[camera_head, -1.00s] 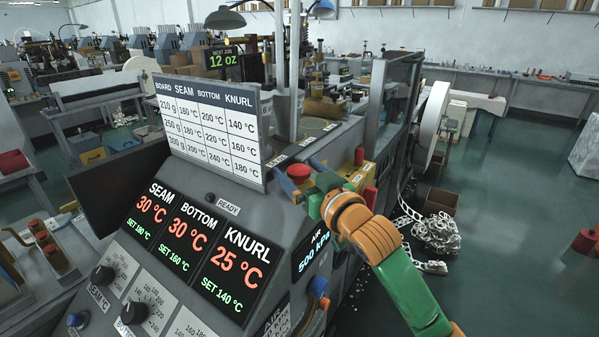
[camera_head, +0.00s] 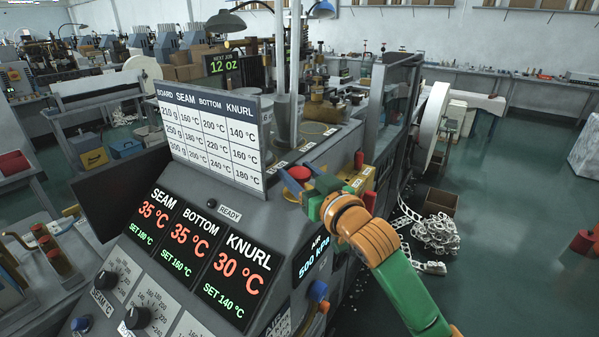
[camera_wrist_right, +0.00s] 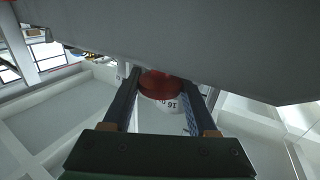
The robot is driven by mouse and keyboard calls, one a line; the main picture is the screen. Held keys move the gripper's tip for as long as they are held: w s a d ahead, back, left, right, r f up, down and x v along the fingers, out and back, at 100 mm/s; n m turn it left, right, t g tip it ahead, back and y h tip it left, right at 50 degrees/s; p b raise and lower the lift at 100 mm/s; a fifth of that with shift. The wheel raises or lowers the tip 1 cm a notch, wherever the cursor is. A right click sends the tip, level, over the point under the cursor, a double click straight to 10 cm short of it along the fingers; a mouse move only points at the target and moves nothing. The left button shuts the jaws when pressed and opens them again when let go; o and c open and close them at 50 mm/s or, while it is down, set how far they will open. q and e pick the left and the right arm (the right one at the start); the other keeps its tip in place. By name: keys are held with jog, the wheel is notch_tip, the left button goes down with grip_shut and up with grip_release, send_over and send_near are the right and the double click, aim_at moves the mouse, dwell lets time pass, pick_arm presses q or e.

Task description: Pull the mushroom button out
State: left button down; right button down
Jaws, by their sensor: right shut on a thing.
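My left gripper is not in view.
The temperature chart board (camera_head: 212,138) rises to the left. Paper scrap (camera_head: 437,233) lies on the floor at right.

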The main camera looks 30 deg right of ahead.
aim_at(305, 181)
jog(key=shift+c, duration=0.9)
grip_release()
jog(key=shift+r, duration=0.2)
jog(key=shift+s+f, duration=0.15)
jog(key=shift+s, duration=0.15)
jog(key=s+b, duration=0.2)
jog(key=s, duration=0.1)
jog(key=shift+s+a+f, duration=0.15)
jog(key=shift+f, duration=0.05)
jog(key=s+p, duration=0.1)
jog(key=p, duration=0.2)
jog(key=s+r+p, duration=0.1)
jog(key=p, duration=0.3)
jog(key=shift+s+a+r, duration=0.15)
jog(key=shift+s+a, duration=0.05)
jog(key=shift+s, duration=0.15)
jog(key=shift+s+f+p, duration=0.2)
jog(key=shift+s+p, duration=0.1)
jog(key=shift+p, duration=0.15)
jog(key=shift+f, duration=0.15)
jog(key=shift+d, duration=0.1)
